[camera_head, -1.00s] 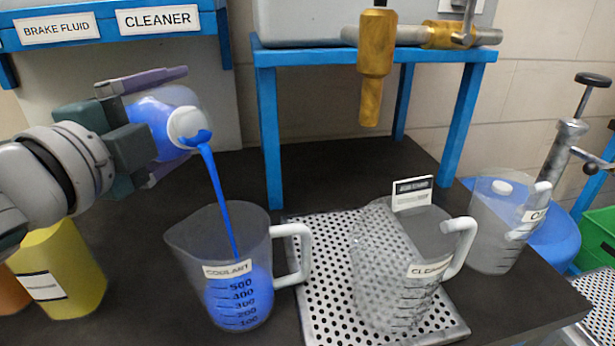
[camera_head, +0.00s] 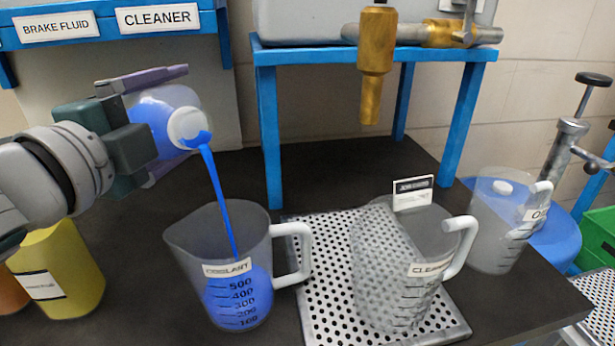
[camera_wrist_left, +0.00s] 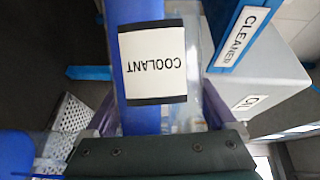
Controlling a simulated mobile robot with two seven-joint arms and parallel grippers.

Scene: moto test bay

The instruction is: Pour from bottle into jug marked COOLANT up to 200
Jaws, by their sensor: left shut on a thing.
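My left gripper (camera_head: 160,122) is shut on a clear bottle of blue liquid (camera_head: 178,98), tilted with its white-ringed mouth to the lower right. In the left wrist view the bottle's label (camera_wrist_left: 153,62) reads COOLANT, upside down. A blue stream (camera_head: 218,190) falls from the mouth into the clear jug marked COOLANT (camera_head: 190,240), which stands upright on the dark bench. Blue liquid lies in the jug behind its scale; seen from above, the blue reaches around the upper marks, and the exact level is hard to read. My right gripper is out of view.
A clear jug marked CLEANER (camera_head: 385,265) stands on a perforated tray (camera_head: 318,300) to the right. Another clear jug (camera_head: 490,235) is behind it. A yellow container (camera_head: 75,265) stands at left. A blue stand (camera_head: 270,140) rises behind, with a brass nozzle (camera_head: 375,60).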

